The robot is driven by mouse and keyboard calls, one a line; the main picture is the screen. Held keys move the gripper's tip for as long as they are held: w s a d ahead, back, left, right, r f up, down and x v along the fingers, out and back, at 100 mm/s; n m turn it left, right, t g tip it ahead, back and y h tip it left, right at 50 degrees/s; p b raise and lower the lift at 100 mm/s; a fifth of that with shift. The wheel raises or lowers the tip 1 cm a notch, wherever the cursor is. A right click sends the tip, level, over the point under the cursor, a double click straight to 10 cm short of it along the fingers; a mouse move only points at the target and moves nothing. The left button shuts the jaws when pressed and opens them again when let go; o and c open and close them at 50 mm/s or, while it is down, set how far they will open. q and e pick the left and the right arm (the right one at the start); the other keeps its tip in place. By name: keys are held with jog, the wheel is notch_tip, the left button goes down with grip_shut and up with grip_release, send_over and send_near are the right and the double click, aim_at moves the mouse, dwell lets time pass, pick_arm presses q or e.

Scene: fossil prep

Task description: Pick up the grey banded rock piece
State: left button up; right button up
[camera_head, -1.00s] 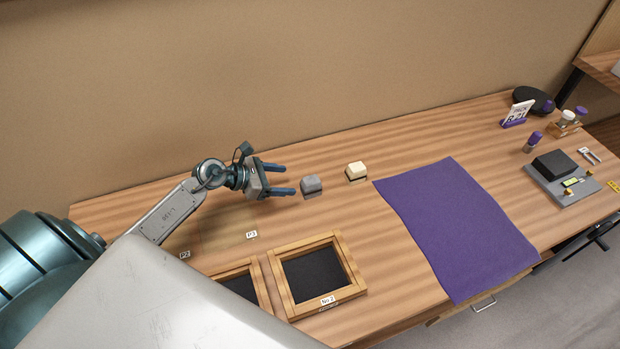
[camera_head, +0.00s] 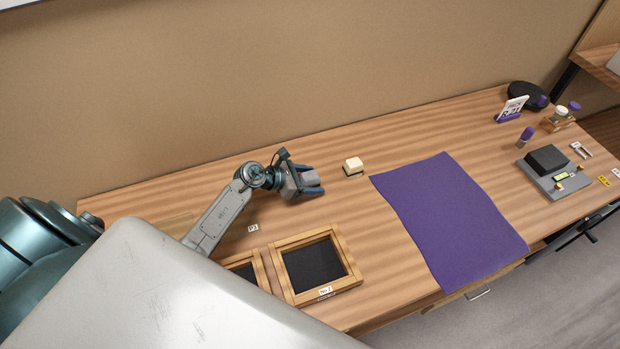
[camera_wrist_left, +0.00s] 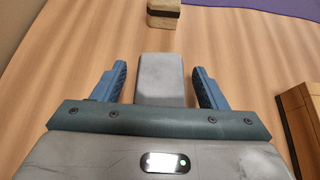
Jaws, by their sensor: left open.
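The grey rock piece (camera_head: 309,179) lies on the wooden table, partly hidden by my left gripper in the head view. In the left wrist view the grey rock piece (camera_wrist_left: 161,78) is a smooth grey block; I cannot make out its bands. My left gripper (camera_head: 318,182) is open around it, with one blue finger on each side. In the left wrist view the fingers of the left gripper (camera_wrist_left: 161,82) stand apart from the block, with a gap on both sides. My right gripper is not in view.
A wooden tray (camera_head: 348,258) with a dark inside lies nearer. A purple mat (camera_head: 450,215) covers the middle. A scale (camera_head: 552,183) and small bottles (camera_head: 526,136) stand at the right.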

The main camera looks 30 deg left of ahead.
pick_arm(q)
jog(key=c, duration=1.3)
jog(key=shift+o, duration=0.2)
jog(key=shift+r, duration=0.1)
